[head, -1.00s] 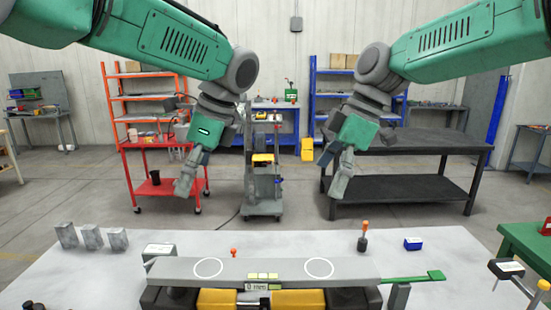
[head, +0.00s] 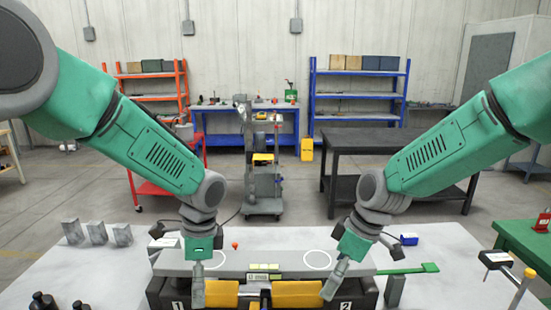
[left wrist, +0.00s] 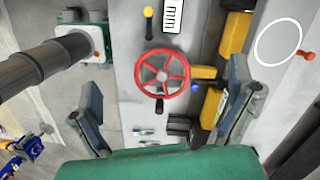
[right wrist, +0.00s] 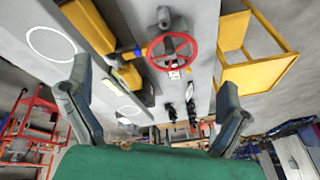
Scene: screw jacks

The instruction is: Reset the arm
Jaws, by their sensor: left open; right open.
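My left gripper (head: 198,284) hangs pointing down in front of the left part of the grey beam (head: 235,262), near the mark 1. My right gripper (head: 334,281) hangs in front of the right part, near the mark 2. Both are open. In the left wrist view a red handwheel (left wrist: 162,75) shows between and beyond the open fingers (left wrist: 165,105), with nothing held. In the right wrist view a red handwheel (right wrist: 172,50) shows beyond the open, empty fingers (right wrist: 155,100). The beam carries two white circles and stands over yellow blocks (head: 297,294).
Several grey blocks (head: 96,232) stand at the left of the white table. Dark bottles (head: 43,300) stand at the front left. A green lever (head: 408,269) lies right of the beam, with a blue box (head: 409,239) behind it. A green table (head: 525,240) is at the right.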

